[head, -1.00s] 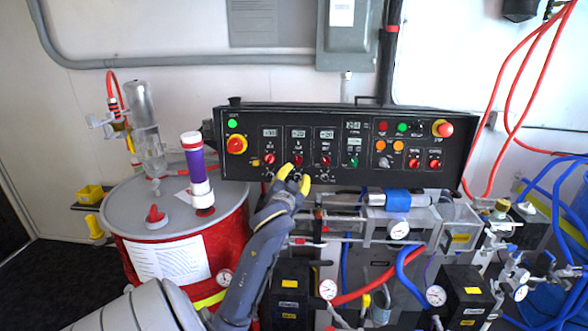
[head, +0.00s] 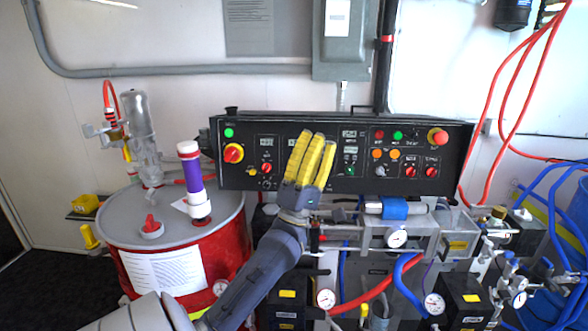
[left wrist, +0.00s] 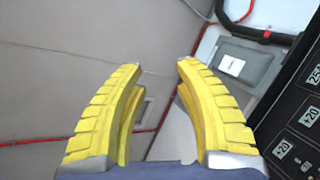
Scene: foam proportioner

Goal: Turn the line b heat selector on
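The black control panel (head: 225,170) is on the back wall side, with columns of displays and red knobs. Its left red knob (head: 266,168) is visible below a display (head: 266,142). My left gripper (head: 318,142) is raised in front of the panel, its yellow fingers pointing up and covering the middle columns. The line b heat selector cannot be picked out; labels are too small to read and it may be behind the fingers. In the left wrist view the two fingers (left wrist: 160,66) are apart with nothing between them. My right gripper is not in view.
A red drum (head: 235,240) with a purple-banded tube (head: 190,178) stands left of my arm. Gauges, valves and hoses (head: 405,275) crowd the space below the panel. A grey wall box (head: 340,60) is above.

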